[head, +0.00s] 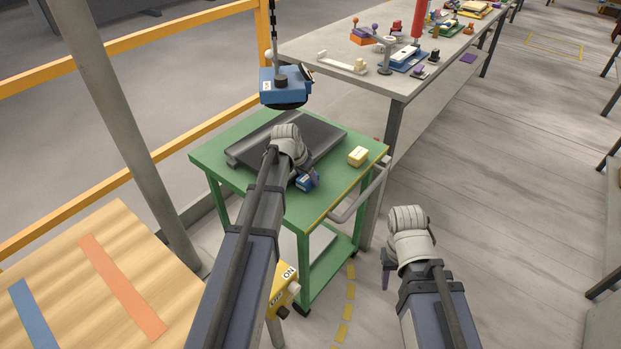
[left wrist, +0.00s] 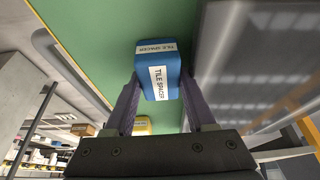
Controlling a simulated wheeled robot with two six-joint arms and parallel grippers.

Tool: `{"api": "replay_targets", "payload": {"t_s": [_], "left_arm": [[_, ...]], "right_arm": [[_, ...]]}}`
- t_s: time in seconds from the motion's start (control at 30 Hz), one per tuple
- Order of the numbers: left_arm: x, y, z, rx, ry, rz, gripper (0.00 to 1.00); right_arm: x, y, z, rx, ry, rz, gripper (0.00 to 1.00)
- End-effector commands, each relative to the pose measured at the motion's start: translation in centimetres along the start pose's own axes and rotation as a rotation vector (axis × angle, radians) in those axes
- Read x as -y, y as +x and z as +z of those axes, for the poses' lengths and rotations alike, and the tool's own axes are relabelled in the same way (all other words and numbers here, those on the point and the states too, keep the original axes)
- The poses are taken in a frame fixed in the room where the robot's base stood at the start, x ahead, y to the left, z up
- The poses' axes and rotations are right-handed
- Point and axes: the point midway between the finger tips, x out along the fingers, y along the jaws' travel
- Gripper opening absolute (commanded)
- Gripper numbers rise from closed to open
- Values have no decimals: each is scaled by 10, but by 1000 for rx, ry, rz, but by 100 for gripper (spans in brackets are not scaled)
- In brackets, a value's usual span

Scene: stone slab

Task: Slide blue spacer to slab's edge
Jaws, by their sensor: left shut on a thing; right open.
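The blue spacer (head: 308,181), labelled "TILE SPACER", is at the near part of the green cart top (head: 318,206). In the left wrist view the blue spacer (left wrist: 158,78) sits between the two purple fingers of my left gripper (left wrist: 160,95), which is shut on it. I cannot tell whether it touches the cart top. The dark grey slab (head: 325,130) lies on the cart behind my left gripper (head: 302,178), which partly hides it. In the left wrist view the slab (left wrist: 245,60) is right of the spacer, with green between. My right gripper (head: 387,268) is open and empty, right of the cart.
A blue device (head: 285,87) hangs over the cart's far edge. A grey workbench (head: 400,80) with several items is behind right. A wooden table (head: 95,285) is at lower left. Floor to the right is open.

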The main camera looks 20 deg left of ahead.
Motion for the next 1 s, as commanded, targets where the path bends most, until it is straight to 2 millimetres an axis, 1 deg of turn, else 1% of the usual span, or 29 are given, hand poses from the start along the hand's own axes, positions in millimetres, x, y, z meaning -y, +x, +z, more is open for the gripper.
{"api": "replay_targets", "payload": {"t_s": [0.03, 0.1, 0.4, 0.43, 0.7, 0.87, 1.0], "left_arm": [[5, 0, -1, -2, -1, -7, 0], [7, 0, -1, -2, -1, -7, 0], [9, 0, -1, -3, -1, -9, 0], [9, 0, -1, -3, -1, -10, 59], [10, -3, -2, -4, -1, -11, 89], [9, -14, -2, -4, -1, -10, 90], [8, -31, -2, -3, 0, -9, 90]], "right_arm": [[0, 0, 0, 0, 0, 0, 50], [0, 0, 0, 0, 0, 0, 50], [0, 0, 0, 0, 0, 0, 50], [0, 0, 0, 0, 0, 0, 50], [0, -3, 0, 0, 0, 0, 50], [-1, -13, 1, 0, 0, 0, 50], [-3, -29, 2, 0, 0, 0, 50]]}}
